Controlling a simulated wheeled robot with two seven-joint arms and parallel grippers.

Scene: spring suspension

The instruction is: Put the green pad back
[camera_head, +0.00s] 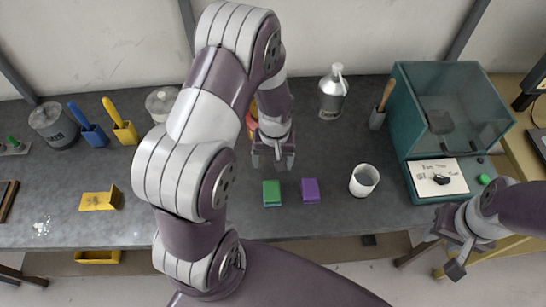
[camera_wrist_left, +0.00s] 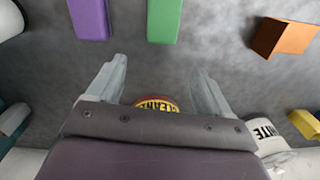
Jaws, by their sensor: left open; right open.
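The green pad (camera_head: 271,193) lies flat on the grey bench, beside and left of a purple pad (camera_head: 311,190), with a gap between them. In the left wrist view the green pad (camera_wrist_left: 164,20) is at the top edge, partly cut off, and the purple pad (camera_wrist_left: 89,18) is to its left. My left gripper (camera_head: 273,163) is open and empty above the bench, just behind the green pad and apart from it. Its two fingers (camera_wrist_left: 160,80) show spread in the wrist view. My right gripper (camera_head: 456,259) is open at the lower right, in front of the bench edge.
A white cup (camera_head: 364,180), a silver bottle (camera_head: 332,94) and a teal cabinet (camera_head: 402,120) with a card stand right of the pads. A red-and-yellow can (camera_wrist_left: 155,103) sits behind my left gripper. Bench around the pads is clear.

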